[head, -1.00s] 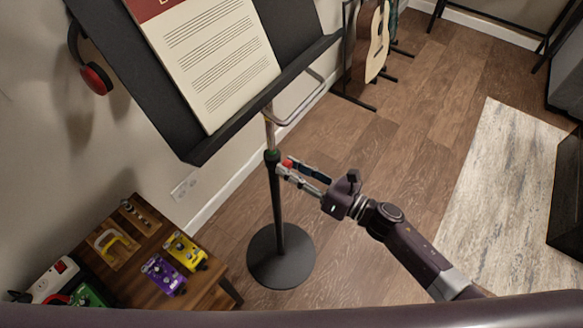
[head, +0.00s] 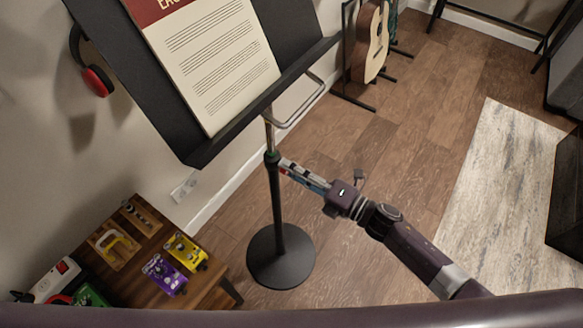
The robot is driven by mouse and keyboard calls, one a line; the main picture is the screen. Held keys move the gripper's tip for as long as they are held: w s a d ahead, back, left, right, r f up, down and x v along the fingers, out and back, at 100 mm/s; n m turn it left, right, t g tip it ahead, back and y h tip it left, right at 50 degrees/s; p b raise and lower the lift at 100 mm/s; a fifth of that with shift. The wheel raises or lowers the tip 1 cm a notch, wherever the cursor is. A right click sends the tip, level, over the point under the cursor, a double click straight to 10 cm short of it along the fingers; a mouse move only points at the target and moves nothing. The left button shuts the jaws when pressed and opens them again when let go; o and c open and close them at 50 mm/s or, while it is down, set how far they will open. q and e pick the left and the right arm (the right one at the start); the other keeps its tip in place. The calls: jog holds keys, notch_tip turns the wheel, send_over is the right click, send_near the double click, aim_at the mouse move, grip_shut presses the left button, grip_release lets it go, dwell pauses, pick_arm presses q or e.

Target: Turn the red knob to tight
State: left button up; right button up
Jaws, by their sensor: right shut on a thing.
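A music stand has a black desk (head: 205,147), a black upright tube (head: 277,205) and a round base (head: 280,257). A green collar (head: 271,156) sits on the upright where the thin silver tube enters it. My right gripper (head: 287,168) reaches in from the right and is shut on the red knob beside this collar. The fingers hide the knob almost fully, so its turn position cannot be seen. My left gripper is not in view.
A low wooden table (head: 213,282) at the lower left bears several pedals, including a yellow pedal (head: 185,249) and a purple pedal (head: 165,272). A guitar (head: 370,45) stands behind. Floor is clear right of the stand.

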jog(key=shift+f+m+p, duration=0.15)
jog(key=shift+m+p, duration=1.4)
jog(key=shift+m, duration=7.15)
jog(key=o, duration=1.2)
jog(key=shift+c, duration=0.2)
jog(key=v, duration=1.2)
